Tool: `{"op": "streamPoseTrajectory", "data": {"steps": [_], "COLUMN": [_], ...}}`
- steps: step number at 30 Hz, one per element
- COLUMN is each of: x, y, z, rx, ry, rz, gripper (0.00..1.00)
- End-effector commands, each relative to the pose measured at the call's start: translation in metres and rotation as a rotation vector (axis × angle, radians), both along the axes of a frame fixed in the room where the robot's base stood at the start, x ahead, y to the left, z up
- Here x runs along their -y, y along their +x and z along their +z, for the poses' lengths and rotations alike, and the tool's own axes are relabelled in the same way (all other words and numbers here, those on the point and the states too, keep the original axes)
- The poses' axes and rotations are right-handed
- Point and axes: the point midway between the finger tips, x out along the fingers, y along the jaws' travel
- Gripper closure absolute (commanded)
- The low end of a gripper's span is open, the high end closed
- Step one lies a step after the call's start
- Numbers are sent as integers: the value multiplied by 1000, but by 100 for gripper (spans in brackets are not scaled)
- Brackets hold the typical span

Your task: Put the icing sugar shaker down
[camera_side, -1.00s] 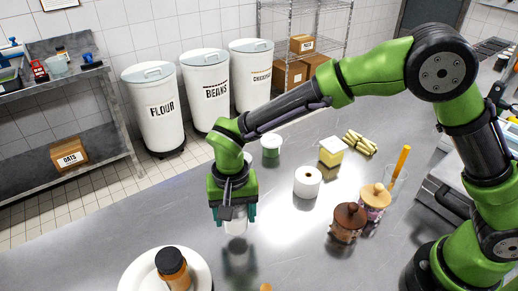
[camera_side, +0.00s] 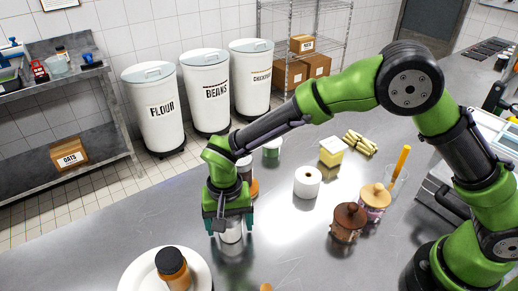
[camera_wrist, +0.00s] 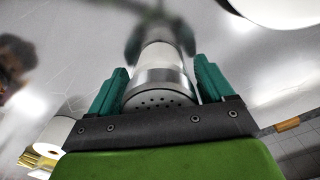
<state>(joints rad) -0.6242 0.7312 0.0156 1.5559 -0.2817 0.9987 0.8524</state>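The icing sugar shaker (camera_side: 231,233) is a pale cylinder with a perforated metal top, which shows in the wrist view (camera_wrist: 160,82). My gripper (camera_side: 230,218) points down over the steel counter with the shaker upright between its teal fingers. In the wrist view the fingers (camera_wrist: 160,85) lie close along both sides of the shaker, shut on it. The shaker's base is at or just above the counter (camera_side: 310,262); I cannot tell whether it touches. Its upper part is hidden by the fingers in the side view.
A white plate (camera_side: 137,278) bearing a dark-lidded jar (camera_side: 172,265) is at front left. Behind my gripper is a partly hidden jar (camera_side: 254,187). Counter between gripper and pots is clear.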

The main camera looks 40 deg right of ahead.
Motion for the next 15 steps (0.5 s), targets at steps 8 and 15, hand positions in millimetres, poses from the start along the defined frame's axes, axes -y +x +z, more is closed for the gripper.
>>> {"op": "streamPoseTrajectory", "data": {"steps": [8,15], "x": [0,-1], "y": [0,1], "z": [0,21], "rx": [0,4], "ry": [0,3], "rz": [0,0], "gripper": [11,11]}}
